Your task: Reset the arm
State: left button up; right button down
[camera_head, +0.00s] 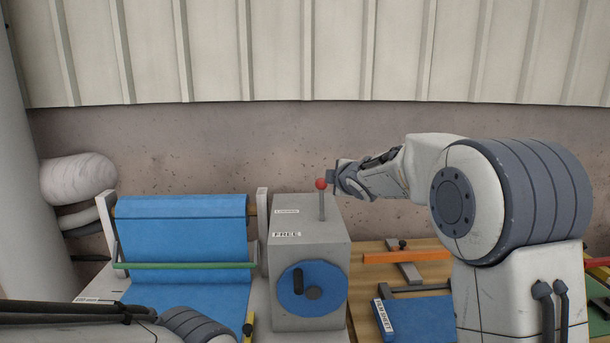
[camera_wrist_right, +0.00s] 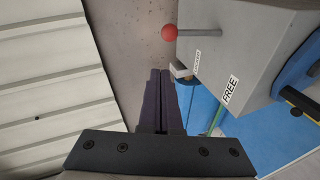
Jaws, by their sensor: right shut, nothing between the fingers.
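My right gripper (camera_head: 336,178) is shut and empty, high beside the lever with a red ball knob (camera_head: 321,184) on top of a grey box (camera_head: 310,240). In the right wrist view, the closed dark fingers (camera_wrist_right: 160,80) lie together, and the red knob (camera_wrist_right: 169,33) stands beyond their tips, apart from them. In the head view the gripper overlaps the space just right of the knob; whether it touches cannot be told there. My left arm shows at the bottom left, but its gripper is not visible.
The grey box has a blue handwheel (camera_head: 296,291) and a FREE label. A blue sheet roll (camera_head: 180,215) with a green bar (camera_head: 185,266) stands left. An orange bar (camera_head: 406,257) and a blue pad (camera_head: 424,318) lie right. A wall closes the back.

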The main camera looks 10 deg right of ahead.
jog(key=s+a+f+m+g+b, duration=0.1)
jog(key=s+a+f+m+g, duration=0.15)
jog(key=s+a+f, duration=0.4)
jog(key=s+a+f+m+g+b, duration=0.1)
jog(key=s+f+m+g, duration=0.2)
jog(key=s, duration=0.7)
jog(key=s+a+f+m+g+b, duration=0.1)
jog(key=s+a+f+g, duration=0.1)
jog(key=s+a+f, duration=0.5)
pick_arm(q)
notch_tip(320, 180, down, 5)
jog(key=shift+f+b, duration=0.1)
jog(key=shift+b, duration=0.7)
jog(key=shift+c, duration=1)
pick_arm(e)
jog(key=s+d+f+m+g, duration=0.1)
jog(key=s+d+f+g, duration=0.1)
jog(key=s, duration=1.1)
jog(key=s+d+f+m+g, duration=0.1)
jog(key=s+f+g, duration=0.3)
jog(key=s, duration=0.9)
jog(key=shift+d+f+m+g, duration=0.4)
jog(key=shift+f+m, duration=0.35)
jog(key=shift+f, duration=0.2)
